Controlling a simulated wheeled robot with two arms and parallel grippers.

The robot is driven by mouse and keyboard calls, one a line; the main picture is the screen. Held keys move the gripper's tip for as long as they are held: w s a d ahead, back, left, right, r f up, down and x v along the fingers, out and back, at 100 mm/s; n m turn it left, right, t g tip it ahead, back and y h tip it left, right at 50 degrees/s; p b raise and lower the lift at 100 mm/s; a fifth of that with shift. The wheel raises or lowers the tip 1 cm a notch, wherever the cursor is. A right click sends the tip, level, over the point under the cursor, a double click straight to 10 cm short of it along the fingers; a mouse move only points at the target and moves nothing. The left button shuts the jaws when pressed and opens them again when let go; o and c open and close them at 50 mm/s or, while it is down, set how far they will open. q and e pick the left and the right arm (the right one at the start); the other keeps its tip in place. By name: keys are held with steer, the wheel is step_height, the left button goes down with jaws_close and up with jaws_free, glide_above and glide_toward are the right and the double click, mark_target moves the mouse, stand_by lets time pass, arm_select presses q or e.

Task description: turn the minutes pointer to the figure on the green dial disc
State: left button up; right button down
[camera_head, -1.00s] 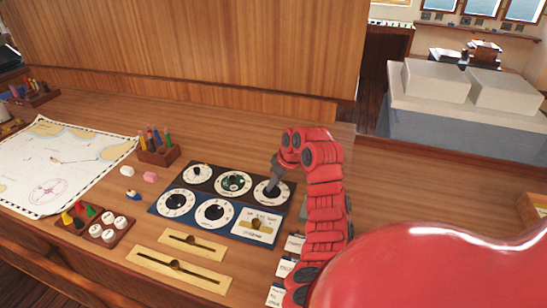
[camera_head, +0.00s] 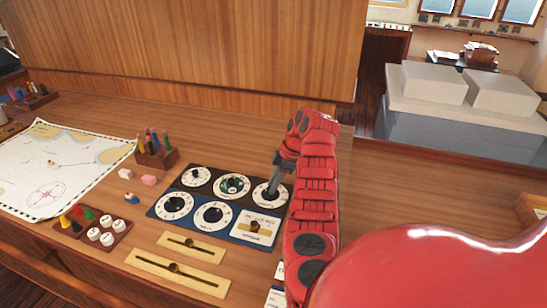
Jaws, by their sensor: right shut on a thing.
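The dial panel (camera_head: 190,221) lies flat on the desk, with three white dials in its black back row. The back middle dial (camera_head: 233,187) has green on its disc and a dark centre. My right gripper (camera_head: 274,190) reaches down onto the back right dial (camera_head: 263,197), shut on its pointer. The gripper covers most of that pointer, so its direction is hidden. The dial figures and labels are too small to read, so I cannot tell which pointer is named minutes. My left gripper is not in view.
Two round dials and a white plate (camera_head: 267,222) with a brass knob fill the blue front row. Brass slider plates (camera_head: 191,248) lie in front. A pen holder (camera_head: 157,158), a chart (camera_head: 85,140) and a tray of pieces (camera_head: 121,225) are to the left.

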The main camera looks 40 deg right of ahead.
steer(key=shift+n, duration=0.3)
stand_by(0.4)
steer(key=c, duration=0.7)
jaws_free()
steer(key=shift+o, duration=0.2)
steer(key=shift+r, duration=0.1)
steer(key=v, duration=0.3)
steer(key=shift+d+r+p, duration=0.15)
steer(key=shift+r+p, duration=0.05)
steer(key=shift+p, duration=0.1)
steer(key=p+v, duration=0.3)
steer(key=v, duration=1)
steer(key=shift+r, duration=0.4)
steer(key=shift+d, duration=0.1)
